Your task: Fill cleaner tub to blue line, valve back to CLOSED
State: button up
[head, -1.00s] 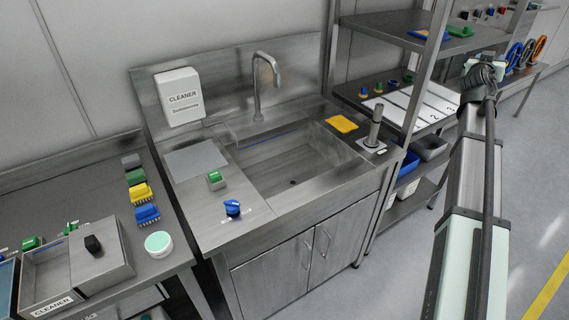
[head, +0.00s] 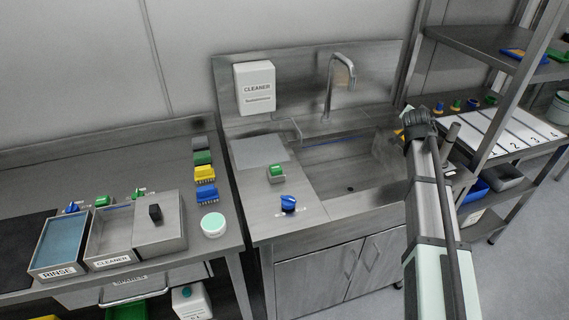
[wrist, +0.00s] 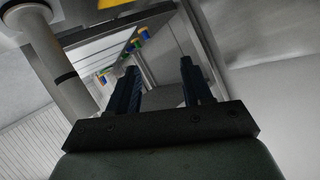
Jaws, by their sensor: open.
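The cleaner tub (head: 112,263) is a grey metal bin labelled CLEANER on the left counter in the head view. Its inside looks grey, with no liquid that I can make out; a bluish streak shows near its back wall. A green valve handle (head: 102,200) stands behind it, and another green handle (head: 137,192) lies to the right. Their label text is too small to read. My gripper is at the right, over the sink side, far from the tub; in the wrist view its two dark fingers (wrist: 160,66) are apart and empty.
The rinse tub (head: 57,272) holds blue liquid, left of the cleaner tub. A lidded box with a black knob (head: 155,212) adjoins on the right. A shelf rack (head: 480,45) stands right of my arm.

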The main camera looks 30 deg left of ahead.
jog(key=s+a+f+n+g+y, duration=0.1)
jog(key=s+a+f, duration=0.25)
jog(key=a, duration=0.65)
jog(key=s+a+f+n+g+y, duration=0.2)
jog(key=s+a+f, duration=0.15)
jog(key=a, duration=0.55)
notch_tip(320, 180, up, 7)
jog(key=n+g+y, duration=0.1)
jog(key=n+g, duration=0.9)
jog(key=n, duration=0.9)
send_over(137, 195)
jog(key=d, duration=0.6)
jog(key=shift+y, duration=0.3)
jog(key=x, duration=1.4)
jog(key=c, duration=0.8)
